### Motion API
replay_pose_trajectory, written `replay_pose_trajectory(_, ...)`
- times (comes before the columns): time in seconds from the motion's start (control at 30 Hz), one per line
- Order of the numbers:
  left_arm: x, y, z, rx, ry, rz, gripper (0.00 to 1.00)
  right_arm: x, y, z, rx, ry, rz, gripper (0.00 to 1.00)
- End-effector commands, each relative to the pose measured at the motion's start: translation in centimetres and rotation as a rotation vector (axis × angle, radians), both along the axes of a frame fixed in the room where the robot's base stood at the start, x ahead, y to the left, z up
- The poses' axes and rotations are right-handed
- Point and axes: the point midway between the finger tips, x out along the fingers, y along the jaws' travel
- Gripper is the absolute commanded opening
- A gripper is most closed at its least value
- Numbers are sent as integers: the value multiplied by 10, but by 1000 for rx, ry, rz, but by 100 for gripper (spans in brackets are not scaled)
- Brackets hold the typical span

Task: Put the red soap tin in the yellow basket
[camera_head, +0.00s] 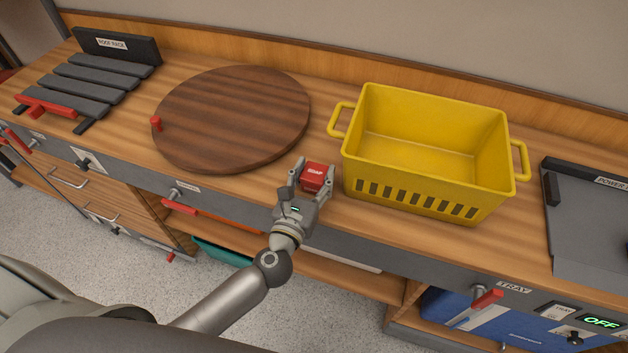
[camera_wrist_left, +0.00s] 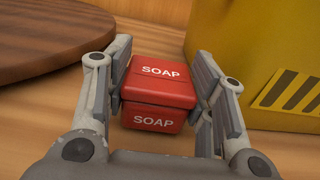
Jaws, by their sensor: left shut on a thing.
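The red soap tin (camera_head: 315,177) is between the fingers of my left gripper (camera_head: 311,179), just left of the yellow basket (camera_head: 425,205) in the head view. The left gripper is shut on it. In the left wrist view the tin (camera_wrist_left: 158,88) shows white SOAP lettering on its top and front, with a finger on each side. Whether the tin touches the counter I cannot tell. The yellow basket is open-topped and looks empty, with a handle at each end; its slotted side shows in the left wrist view (camera_wrist_left: 270,50). My right gripper is not in view.
A round wooden turntable (camera_head: 232,115) with a red knob lies left of the gripper. A slatted roof rack (camera_head: 85,85) is at the far left. A grey plate-like unit (camera_head: 590,225) is right of the basket. Red-handled levers (camera_head: 487,299) project from the counter's front.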

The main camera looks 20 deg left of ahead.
Motion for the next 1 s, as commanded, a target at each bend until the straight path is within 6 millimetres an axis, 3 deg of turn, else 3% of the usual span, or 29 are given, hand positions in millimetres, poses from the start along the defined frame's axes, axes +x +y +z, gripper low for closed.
replay_pose_trajectory(0.43, 0, 0, -8, 0, -2, 0, 24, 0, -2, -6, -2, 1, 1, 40)
replay_pose_trajectory(0.47, 0, 0, -7, 0, -2, 0, 54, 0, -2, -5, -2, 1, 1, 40)
replay_pose_trajectory(0.6, 0, 0, -6, 1, -1, 0, 72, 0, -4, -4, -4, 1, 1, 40)
replay_pose_trajectory(1.0, 0, 0, -2, 1, -2, -1, 72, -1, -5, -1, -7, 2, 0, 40)
